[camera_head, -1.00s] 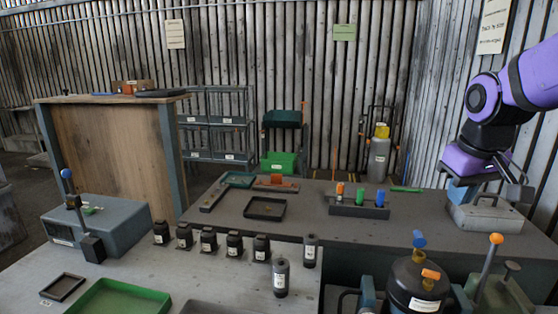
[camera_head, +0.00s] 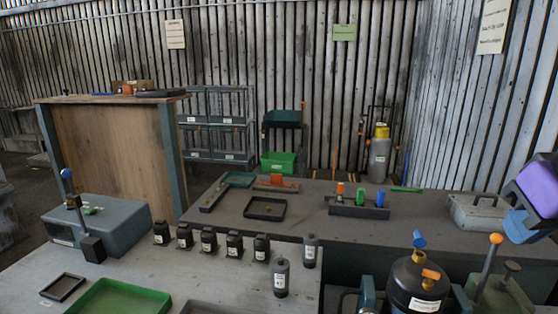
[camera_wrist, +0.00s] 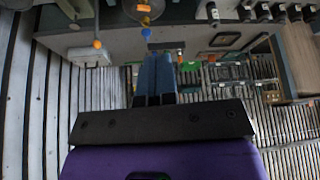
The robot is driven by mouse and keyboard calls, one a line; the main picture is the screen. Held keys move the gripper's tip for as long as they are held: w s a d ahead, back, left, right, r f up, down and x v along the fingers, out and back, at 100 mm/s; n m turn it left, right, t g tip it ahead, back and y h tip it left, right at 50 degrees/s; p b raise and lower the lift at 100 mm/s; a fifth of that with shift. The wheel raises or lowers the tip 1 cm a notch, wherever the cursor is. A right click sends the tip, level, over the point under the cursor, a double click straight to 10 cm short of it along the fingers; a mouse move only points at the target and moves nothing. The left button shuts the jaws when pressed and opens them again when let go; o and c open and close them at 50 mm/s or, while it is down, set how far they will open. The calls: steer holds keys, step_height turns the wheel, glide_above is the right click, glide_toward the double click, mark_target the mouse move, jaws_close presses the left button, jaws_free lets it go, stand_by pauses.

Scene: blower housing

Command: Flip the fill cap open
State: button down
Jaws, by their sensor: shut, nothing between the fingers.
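A black round tank (camera_head: 415,288) stands at the lower right of the head view, cut off by the bottom edge. A blue cap-like part (camera_head: 419,240) stands tilted above its top, and an orange part (camera_head: 430,274) sits on its front. I cannot tell which is the fill cap. In the wrist view the orange part (camera_wrist: 143,7) and the blue part (camera_wrist: 146,32) show at the top. My gripper (camera_wrist: 154,58) is shut and empty, apart from the tank.
An orange-knobbed lever (camera_head: 495,239) stands right of the tank. A grey case with a handle (camera_head: 482,214) lies behind it. Several black bottles (camera_head: 208,240) and a green tray (camera_head: 118,299) are on the near bench. A rack with coloured parts (camera_head: 358,209) stands behind.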

steer(key=shift+w, duration=0.1)
stand_by(0.4)
steer(key=w+d+r+m+g, duration=0.15)
steer(key=w+m, duration=0.35)
steer(key=w, duration=0.7)
steer(key=w+d+r+m+g, duration=0.1)
steer(key=w+d+m+g, duration=0.35)
steer(key=w, duration=0.75)
steer(key=w+d+f+m+g, duration=0.1)
steer(key=w+d+f+m, duration=0.1)
steer(key=w+f+m, duration=0.3)
steer(key=w+d+f+m+g, duration=0.2)
steer(key=w+f+m, duration=0.4)
steer(key=w+f, duration=0.6)
steer(key=w, duration=0.2)
steer(key=shift+w+d+y, duration=0.25)
steer(key=shift+w+y, duration=0.05)
steer(key=shift+y, duration=0.1)
steer(key=shift+f, duration=0.1)
